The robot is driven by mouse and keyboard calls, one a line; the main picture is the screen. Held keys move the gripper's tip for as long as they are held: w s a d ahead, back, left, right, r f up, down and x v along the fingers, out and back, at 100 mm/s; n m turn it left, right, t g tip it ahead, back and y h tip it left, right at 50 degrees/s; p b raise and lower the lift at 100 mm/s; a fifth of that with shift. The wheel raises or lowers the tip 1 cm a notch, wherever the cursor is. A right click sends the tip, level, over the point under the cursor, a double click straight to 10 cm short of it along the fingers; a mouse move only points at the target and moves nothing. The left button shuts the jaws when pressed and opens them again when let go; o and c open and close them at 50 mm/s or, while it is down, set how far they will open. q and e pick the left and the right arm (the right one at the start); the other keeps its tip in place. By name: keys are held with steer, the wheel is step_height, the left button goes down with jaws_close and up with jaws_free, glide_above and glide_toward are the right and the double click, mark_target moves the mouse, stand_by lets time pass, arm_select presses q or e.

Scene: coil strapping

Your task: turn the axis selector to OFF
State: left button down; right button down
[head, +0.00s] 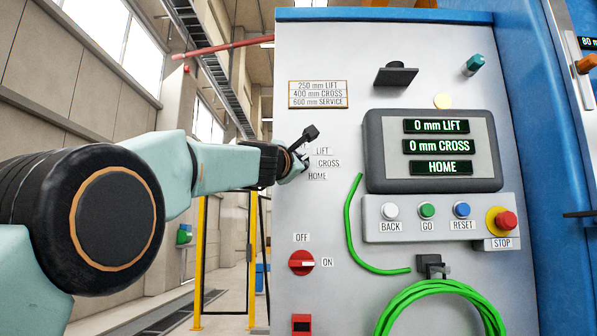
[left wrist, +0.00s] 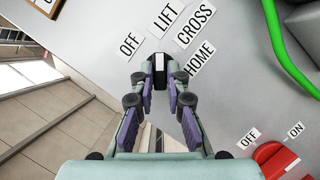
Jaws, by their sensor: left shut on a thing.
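The axis selector (left wrist: 159,72) is a dark knob with a pale mark on the grey panel, seen between my fingertips in the left wrist view. Around it are the labels OFF, LIFT, CROSS and HOME; the pale mark seems to point up between OFF and LIFT, but the fingers hide part of the knob. My left gripper (left wrist: 161,82) is shut on the selector, a finger on each side. In the head view my left gripper (head: 302,158) reaches the panel beside LIFT, CROSS and HOME and covers the knob and the OFF label. My right gripper is not in view.
A red rotary switch (head: 301,262), with its own OFF and ON labels, sits below the selector. A green cable (head: 352,220) hangs to the right. The display (head: 437,190) reads 0 mm LIFT, 0 mm CROSS, HOME. Buttons and a red STOP knob (head: 505,221) sit below it.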

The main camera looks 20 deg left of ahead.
arm_select(q)
steer(key=shift+w+d+f+n+t+y+b, duration=0.15)
steer(key=shift+n+y+b, duration=0.4)
steer(key=shift+n+y, duration=1.2)
steer(key=shift+w+d+f+n+t+y+b, duration=0.15)
steer(key=shift+n+y+b, duration=0.4)
steer(key=shift+n, duration=2.3)
steer(key=shift+d+f+n+t+y+b, duration=0.1)
steer(key=shift+f+n+y+b, duration=0.3)
steer(key=shift+n+y, duration=1.35)
steer(key=shift+r+n+h, duration=0.1)
steer(key=shift+n+h, duration=0.45)
steer(key=shift+n, duration=0.3)
steer(key=c, duration=1.3)
jaws_free()
steer(key=shift+r, duration=0.15)
steer(key=shift+c, duration=0.2)
steer(key=shift+s+r, duration=0.1)
steer(key=shift+s, duration=0.1)
steer(key=shift+s, duration=0.1)
